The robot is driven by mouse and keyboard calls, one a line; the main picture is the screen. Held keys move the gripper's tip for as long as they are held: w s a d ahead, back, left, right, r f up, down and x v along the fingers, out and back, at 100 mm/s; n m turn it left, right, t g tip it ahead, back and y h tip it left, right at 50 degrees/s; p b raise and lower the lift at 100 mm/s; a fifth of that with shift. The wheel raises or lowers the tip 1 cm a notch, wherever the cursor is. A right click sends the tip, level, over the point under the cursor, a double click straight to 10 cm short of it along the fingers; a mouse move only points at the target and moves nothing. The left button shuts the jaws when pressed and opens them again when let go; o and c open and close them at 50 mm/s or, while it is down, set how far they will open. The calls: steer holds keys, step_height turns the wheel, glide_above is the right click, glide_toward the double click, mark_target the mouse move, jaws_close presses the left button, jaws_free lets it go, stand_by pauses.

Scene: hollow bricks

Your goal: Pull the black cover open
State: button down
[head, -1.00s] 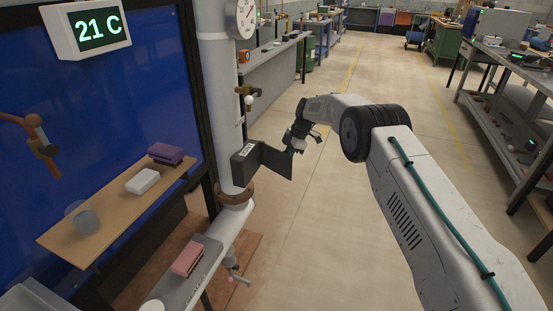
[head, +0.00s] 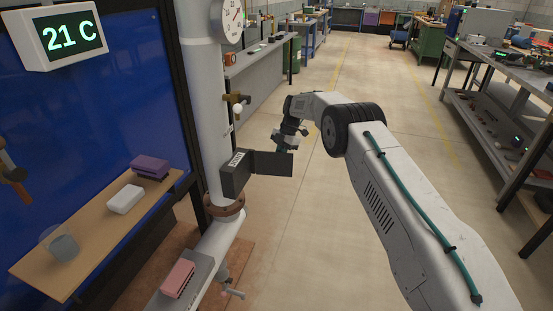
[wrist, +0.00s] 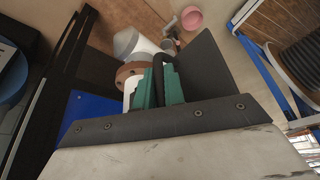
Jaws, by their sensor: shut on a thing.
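The black cover (head: 272,163) stands swung out from a dark box (head: 236,176) with a white label on the white pipe. My gripper (head: 289,140) is at the far side of the cover near its free end, and its fingertips are partly hidden there. In the wrist view, the green finger pads of my gripper (wrist: 159,88) are shut on a black curved handle (wrist: 158,68). The cover shows there as a dark panel (wrist: 208,68) beside the pads. The inside of the box is hidden.
The white pipe (head: 205,110) carries a gauge (head: 230,20), a brass valve (head: 238,99) and a brown flange (head: 225,206). A wooden shelf (head: 90,240) is at left. A workbench (head: 500,95) stands at right. The floor between is clear.

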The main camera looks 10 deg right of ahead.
stand_by(0.3)
steer(key=c, duration=1.8)
jaws_free()
steer(key=shift+o, duration=0.2)
steer(key=v, duration=0.7)
steer(key=shift+r, duration=0.4)
steer(key=shift+w, duration=0.1)
